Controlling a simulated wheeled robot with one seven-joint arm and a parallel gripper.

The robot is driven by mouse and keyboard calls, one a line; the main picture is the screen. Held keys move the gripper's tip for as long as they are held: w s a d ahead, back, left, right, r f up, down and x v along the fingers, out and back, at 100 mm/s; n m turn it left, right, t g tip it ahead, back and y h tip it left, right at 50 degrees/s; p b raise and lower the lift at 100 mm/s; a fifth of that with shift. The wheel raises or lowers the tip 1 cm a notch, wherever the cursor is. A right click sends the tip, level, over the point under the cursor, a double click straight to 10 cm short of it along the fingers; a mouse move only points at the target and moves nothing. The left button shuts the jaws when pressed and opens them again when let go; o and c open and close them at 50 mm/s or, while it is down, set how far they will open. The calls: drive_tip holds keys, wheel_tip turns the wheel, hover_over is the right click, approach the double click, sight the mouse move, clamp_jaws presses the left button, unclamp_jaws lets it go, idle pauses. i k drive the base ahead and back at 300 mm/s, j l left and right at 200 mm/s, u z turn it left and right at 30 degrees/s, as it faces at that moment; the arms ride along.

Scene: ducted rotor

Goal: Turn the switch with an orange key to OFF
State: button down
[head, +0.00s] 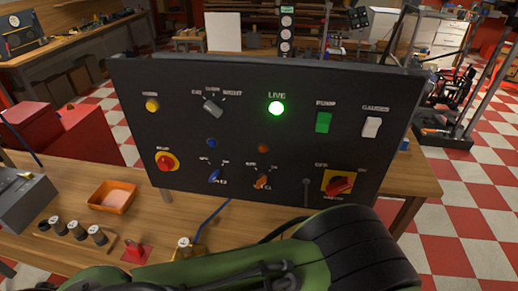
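A black control panel (238,118) stands upright on the wooden bench. The switch with an orange key (262,181) is low on the panel, right of centre, with small labels above it to the left and right that are hard to read. The key looks tilted toward the upper right, but its exact setting is too small to tell. A similar switch with a blue key (214,176) is to its left. My green and black arm crosses the bottom of the head view in front of the panel. My gripper is not in view.
A red rotary switch (340,186) on a yellow plate is at the panel's lower right, near a grey lever (306,190). A red button (166,162) is at lower left. A green LIVE lamp (276,108) is lit. An orange tray (112,197) sits on the bench.

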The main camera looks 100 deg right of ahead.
sight(263, 177)
drive_tip(key=j+z, duration=0.1)
drive_tip(key=z, duration=3.7)
